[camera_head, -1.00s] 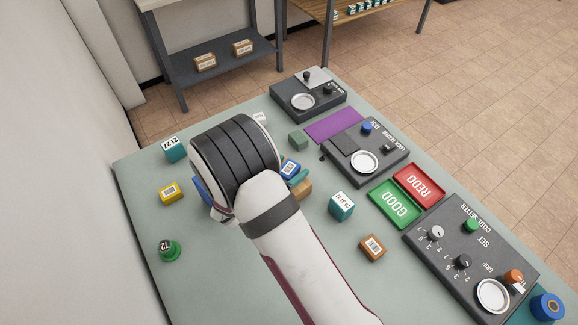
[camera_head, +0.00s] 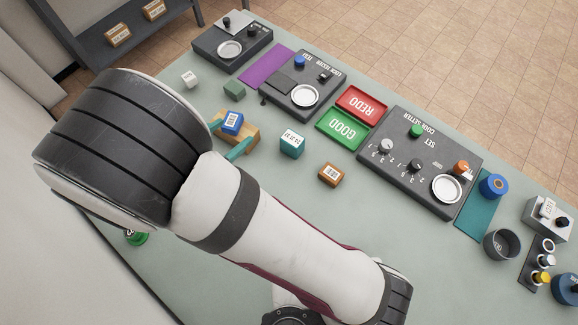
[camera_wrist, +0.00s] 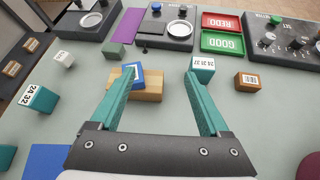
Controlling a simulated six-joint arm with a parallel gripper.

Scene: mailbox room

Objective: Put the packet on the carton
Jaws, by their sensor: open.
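A blue packet (camera_head: 232,122) with a white label lies on top of a plain light-brown wooden block (camera_head: 249,138), toward its left end. In the wrist view the packet (camera_wrist: 139,75) and the block (camera_wrist: 150,88) show beyond and between my fingers. My gripper (camera_wrist: 160,75) is open, with its teal fingers wide apart. The left fingertip overlaps the packet's left edge in the picture; I cannot tell whether they touch. A small orange-brown carton (camera_head: 331,174) with a label sits apart on the table, and right of my fingers in the wrist view (camera_wrist: 248,82).
A teal labelled cube (camera_head: 292,144) stands near the right finger. A green block (camera_head: 234,90) and white cube (camera_head: 189,79) stand behind. Green (camera_head: 342,130) and red (camera_head: 362,103) trays and grey consoles line the far side. Bare table lies around the orange-brown carton.

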